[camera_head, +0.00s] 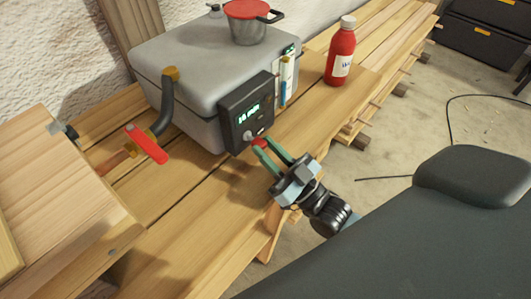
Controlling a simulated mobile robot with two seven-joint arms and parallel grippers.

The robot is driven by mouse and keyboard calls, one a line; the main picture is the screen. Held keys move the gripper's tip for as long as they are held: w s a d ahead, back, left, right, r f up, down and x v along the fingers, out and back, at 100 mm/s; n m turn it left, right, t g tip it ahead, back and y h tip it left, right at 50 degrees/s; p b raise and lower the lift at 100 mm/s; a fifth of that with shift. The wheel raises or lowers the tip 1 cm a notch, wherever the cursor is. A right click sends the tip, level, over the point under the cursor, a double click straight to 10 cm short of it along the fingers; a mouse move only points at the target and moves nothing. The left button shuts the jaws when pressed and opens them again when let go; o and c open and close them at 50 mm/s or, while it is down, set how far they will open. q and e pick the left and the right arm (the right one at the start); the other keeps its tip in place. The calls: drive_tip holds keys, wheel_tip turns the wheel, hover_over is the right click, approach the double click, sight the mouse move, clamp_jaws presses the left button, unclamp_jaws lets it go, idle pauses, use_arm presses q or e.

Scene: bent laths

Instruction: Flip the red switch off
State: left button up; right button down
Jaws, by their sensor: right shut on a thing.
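The red switch (258,142) is a small red knob at the lower right of a black control panel (235,118) with a lit green display. The panel sits on the front of a grey box (178,62). My right gripper (263,148), with green fingers, reaches up from the lower right and is shut on the red switch. The fingers hide part of it, and I cannot tell its exact position. My left gripper is not in view.
A pipe with a red lever (147,143) stands left of the panel. A red-lidded pot (247,22) sits on the box. A red bottle (341,52) stands on the wooden bench (308,112) to the right. A wooden block (55,215) fills the left.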

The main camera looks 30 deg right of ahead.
drive_tip(key=shift+f+t+b, duration=0.3)
drive_tip(key=shift+f+b, duration=0.05)
drive_tip(key=shift+b, duration=0.05)
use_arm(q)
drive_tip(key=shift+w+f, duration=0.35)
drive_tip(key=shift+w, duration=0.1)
use_arm(e)
drive_tip(key=shift+r, duration=0.1)
drive_tip(key=c, duration=1.3)
unclamp_jaws()
drive_tip(key=shift+c, duration=0.2)
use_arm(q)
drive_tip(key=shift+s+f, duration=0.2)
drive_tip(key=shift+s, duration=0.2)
use_arm(e)
drive_tip(key=shift+o, duration=0.5)
use_arm(q)
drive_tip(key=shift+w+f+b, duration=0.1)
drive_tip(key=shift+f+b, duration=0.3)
drive_tip(key=shift+b, duration=0.2)
use_arm(e)
drive_tip(key=v, duration=0.7)
drive_tip(key=shift+s+d, duration=0.15)
drive_tip(key=shift+s, duration=0.2)
